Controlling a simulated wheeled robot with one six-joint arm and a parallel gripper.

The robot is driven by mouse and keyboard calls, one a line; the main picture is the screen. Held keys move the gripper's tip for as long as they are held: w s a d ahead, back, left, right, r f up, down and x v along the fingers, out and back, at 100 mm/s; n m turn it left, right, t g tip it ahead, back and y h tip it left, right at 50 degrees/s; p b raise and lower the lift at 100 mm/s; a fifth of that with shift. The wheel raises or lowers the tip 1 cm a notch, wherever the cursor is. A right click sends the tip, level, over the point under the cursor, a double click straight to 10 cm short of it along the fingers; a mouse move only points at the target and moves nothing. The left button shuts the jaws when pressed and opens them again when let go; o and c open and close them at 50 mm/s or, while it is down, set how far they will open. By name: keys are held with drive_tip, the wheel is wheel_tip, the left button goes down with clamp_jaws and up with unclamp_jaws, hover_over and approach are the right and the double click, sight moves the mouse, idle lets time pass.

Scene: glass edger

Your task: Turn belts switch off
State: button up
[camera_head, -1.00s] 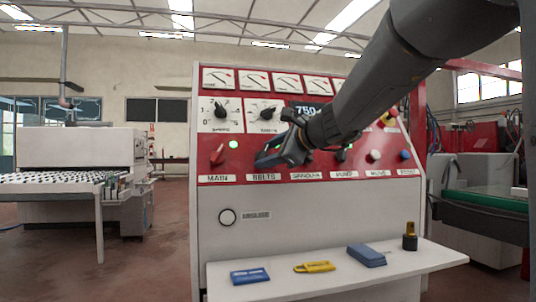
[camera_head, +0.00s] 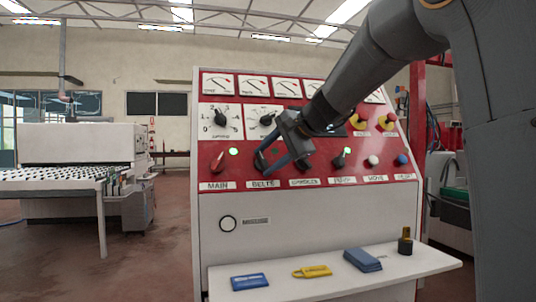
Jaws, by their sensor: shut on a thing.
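The belts switch (camera_head: 261,163) is a dark knob above the BELTS label (camera_head: 263,184) on the red panel, mostly hidden by my gripper. My gripper (camera_head: 270,161) is in front of it, its fingers shut on the knob. Just above it a small green lamp (camera_head: 274,152) shows dimly, partly covered. I cannot tell the knob's exact angle.
The red main switch (camera_head: 217,162) is close on the left, with a lit green lamp above. The pump switch (camera_head: 340,160) is on the right. Dials and gauges are above. A white shelf (camera_head: 325,276) below holds a blue box (camera_head: 362,260), a yellow padlock-shaped tag (camera_head: 312,271) and a blue tag (camera_head: 249,281).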

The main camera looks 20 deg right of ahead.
drive_tip(key=shift+r+n+g+h+p, duration=0.15)
drive_tip(key=shift+n+g+h+p, duration=0.25)
drive_tip(key=shift+n+p, duration=0.6)
drive_tip(key=shift+w+n, duration=0.1)
drive_tip(key=shift+n, duration=0.3)
drive_tip(key=o, duration=1)
drive_tip(key=shift+o, duration=0.2)
drive_tip(key=b+v, duration=0.1)
drive_tip(key=v, duration=0.6)
drive_tip(key=shift+s+r, duration=0.25)
drive_tip(key=shift+d, duration=0.1)
drive_tip(key=shift+s, duration=0.1)
